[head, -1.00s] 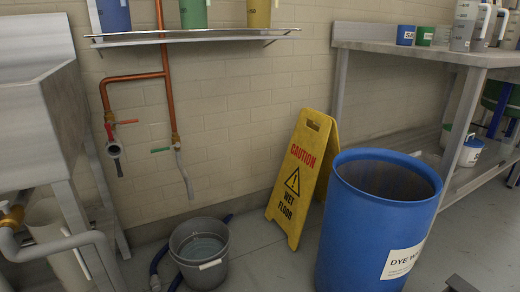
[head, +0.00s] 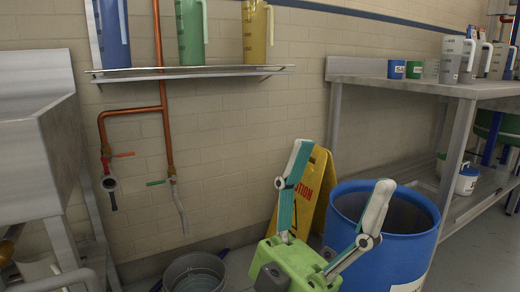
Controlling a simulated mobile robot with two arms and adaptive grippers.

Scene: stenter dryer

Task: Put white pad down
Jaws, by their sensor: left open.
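My left gripper (head: 343,166) is at the lower middle of the head view, its green body low and its two fingers pointing up and spread wide apart. It is open, and nothing shows between the fingers. It stands in front of the yellow caution sign and the left side of the blue drum, hiding parts of both. I see no white pad in this view. My right gripper is not in view.
The blue drum (head: 416,214) and the yellow caution sign (head: 318,190) stand on the floor. A grey bucket (head: 196,274) is at lower left. Coloured jugs stand on the wall shelf (head: 200,73). A metal bench (head: 440,85) holds cups and jugs at right. A sink (head: 40,150) is at left.

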